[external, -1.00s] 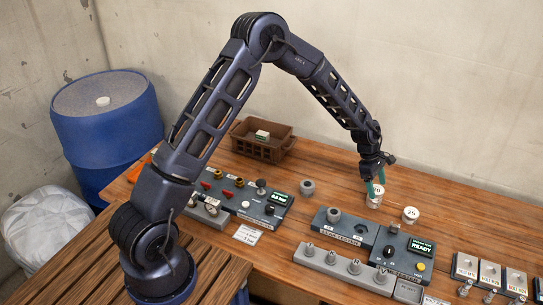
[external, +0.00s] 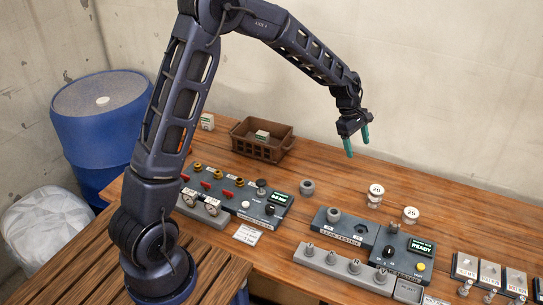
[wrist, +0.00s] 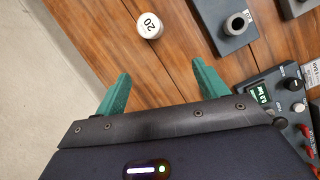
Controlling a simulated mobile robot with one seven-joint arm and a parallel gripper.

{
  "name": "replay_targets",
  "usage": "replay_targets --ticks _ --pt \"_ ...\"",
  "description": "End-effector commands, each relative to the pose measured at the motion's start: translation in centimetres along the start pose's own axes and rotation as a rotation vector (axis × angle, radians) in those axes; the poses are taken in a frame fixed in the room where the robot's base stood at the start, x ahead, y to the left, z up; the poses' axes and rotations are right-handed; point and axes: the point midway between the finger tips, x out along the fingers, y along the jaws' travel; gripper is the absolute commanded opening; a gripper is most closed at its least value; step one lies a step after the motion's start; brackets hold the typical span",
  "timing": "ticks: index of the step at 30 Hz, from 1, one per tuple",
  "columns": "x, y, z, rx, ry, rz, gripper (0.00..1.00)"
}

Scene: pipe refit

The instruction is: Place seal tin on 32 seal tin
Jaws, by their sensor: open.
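A white seal tin marked 20 (external: 376,189) stands upright on the bench, atop what looks like another pale tin (external: 373,203) whose label is hidden. In the wrist view the 20 tin (wrist: 149,25) shows from above, beyond my fingertips. Another white tin marked 25 (external: 411,214) stands apart, to its right and nearer. No 32 label is readable. My gripper (external: 357,146) has two green fingers, open and empty, raised above and left of the 20 tin. It also shows open in the wrist view (wrist: 160,72).
A brown crate (external: 262,141) holding a small box stands at the back left. Bench behind the tins is clear.

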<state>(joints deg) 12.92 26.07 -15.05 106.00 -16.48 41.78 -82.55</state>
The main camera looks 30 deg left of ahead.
Motion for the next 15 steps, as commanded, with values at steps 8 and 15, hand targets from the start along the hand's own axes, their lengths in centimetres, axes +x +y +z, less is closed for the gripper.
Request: replay_targets --ticks 8,15 --pt "-9.5 -5.1 -2.8 0.23 0.096 0.047 0.72" --pt "-16.2 -10.6 -5.0 0.417 0.182 0.066 0.72"
